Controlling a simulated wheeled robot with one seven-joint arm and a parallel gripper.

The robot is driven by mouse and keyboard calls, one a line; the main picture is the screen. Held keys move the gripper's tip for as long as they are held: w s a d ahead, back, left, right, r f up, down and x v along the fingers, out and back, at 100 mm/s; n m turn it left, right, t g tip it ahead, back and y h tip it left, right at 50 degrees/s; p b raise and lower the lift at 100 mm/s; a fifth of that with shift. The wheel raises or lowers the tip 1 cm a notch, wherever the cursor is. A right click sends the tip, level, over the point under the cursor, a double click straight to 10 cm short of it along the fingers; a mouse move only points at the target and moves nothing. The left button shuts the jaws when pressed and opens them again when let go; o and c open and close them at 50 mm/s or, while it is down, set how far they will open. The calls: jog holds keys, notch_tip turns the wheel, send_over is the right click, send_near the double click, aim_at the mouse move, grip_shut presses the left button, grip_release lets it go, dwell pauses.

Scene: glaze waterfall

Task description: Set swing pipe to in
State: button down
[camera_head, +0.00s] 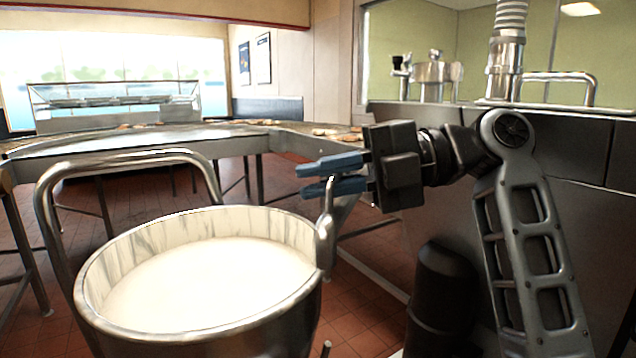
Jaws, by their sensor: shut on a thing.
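My gripper (331,175) reaches in from the right with its two blue fingers level, one above the other. It is shut on the top of a short upright metal pipe (327,225) at the right rim of a large steel kettle (205,322). I take this pipe for the swing pipe, but no label shows. The fingers hide the pipe's upper end. The kettle holds a pale, cream-coloured liquid (210,285), and its inner wall is streaked.
A curved metal tube (125,160) arches behind the kettle. A long curved conveyor table (120,150) runs behind it. At right stands a dark steel cabinet (595,210) with chrome piping (560,76) on top. Red tiled floor (360,300) is open between kettle and cabinet.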

jog(key=c, duration=1.2)
grip_release()
